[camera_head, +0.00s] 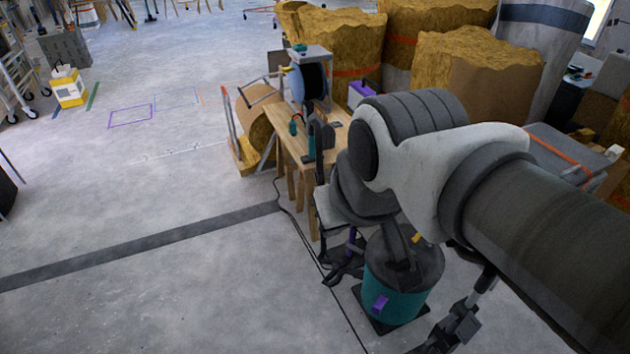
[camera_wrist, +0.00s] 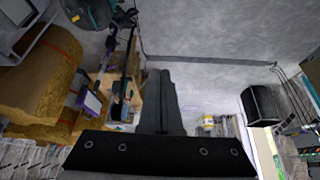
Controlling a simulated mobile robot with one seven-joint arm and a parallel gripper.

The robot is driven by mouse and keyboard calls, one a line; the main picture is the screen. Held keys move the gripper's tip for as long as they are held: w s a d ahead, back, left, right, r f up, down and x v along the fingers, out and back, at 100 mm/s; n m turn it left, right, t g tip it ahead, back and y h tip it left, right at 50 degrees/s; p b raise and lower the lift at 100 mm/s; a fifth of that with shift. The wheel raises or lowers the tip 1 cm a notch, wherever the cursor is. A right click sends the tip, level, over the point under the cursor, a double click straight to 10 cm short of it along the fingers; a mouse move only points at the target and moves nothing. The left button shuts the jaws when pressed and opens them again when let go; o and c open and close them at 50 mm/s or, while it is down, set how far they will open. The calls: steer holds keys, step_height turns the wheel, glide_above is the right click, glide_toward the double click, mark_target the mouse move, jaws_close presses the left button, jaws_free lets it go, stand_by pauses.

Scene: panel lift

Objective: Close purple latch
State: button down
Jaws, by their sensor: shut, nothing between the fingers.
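A teal canister with a dark grey lid (camera_head: 393,292) stands on the floor below my arm in the head view. A small purple latch (camera_head: 380,304) is on its front side, and I cannot tell whether it is open or closed. Part of the teal canister (camera_wrist: 97,12) also shows at the top left of the wrist view, without a clear view of the latch. My gripper (camera_wrist: 160,76) shows in the wrist view with its fingers together and empty, apart from the canister. In the head view my arm hides much of the area behind it.
A wooden workbench (camera_head: 290,138) with tools and a dark reel stands behind the canister. A purple box (camera_head: 362,93) lies beyond it. Large yellow insulation rolls (camera_head: 475,65) fill the back. A black cable (camera_head: 318,262) runs across the floor. The left floor is mostly clear.

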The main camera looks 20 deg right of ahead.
steer(key=w+a+f+n+g+b, duration=0.1)
steer(key=w+f+n+b, duration=0.15)
steer(key=w+f, duration=0.55)
steer(key=w+a+f+n+b, duration=0.2)
steer(key=w+f+b, duration=0.25)
steer(key=f, duration=0.75)
steer(key=w+a+f+n+g+b, duration=0.1)
steer(key=w+f+n+b, duration=0.15)
steer(key=w+f, duration=0.55)
steer(key=s+d+f+n+h+b, duration=0.15)
steer(key=d+f+n+b, duration=0.25)
steer(key=f, duration=1.4)
steer(key=d+f+n+h+b, duration=0.3)
steer(key=d+f+b, duration=0.15)
steer(key=f, duration=1.35)
steer(key=s+d+f+n+t+h+b, duration=0.1)
steer(key=s+d+f+n+h+b, duration=0.1)
steer(key=d+f+n, duration=0.3)
steer(key=s+d+f+n+t+h+b, duration=0.2)
steer(key=s+d+f+n+b, duration=0.2)
steer(key=d+f, duration=0.5)
step_height(320, 180, down, 4)
steer(key=shift+d+r+n+b, duration=0.1)
steer(key=shift+d+n+b, duration=0.3)
steer(key=shift+n, duration=0.8)
steer(key=shift+h, duration=0.25)
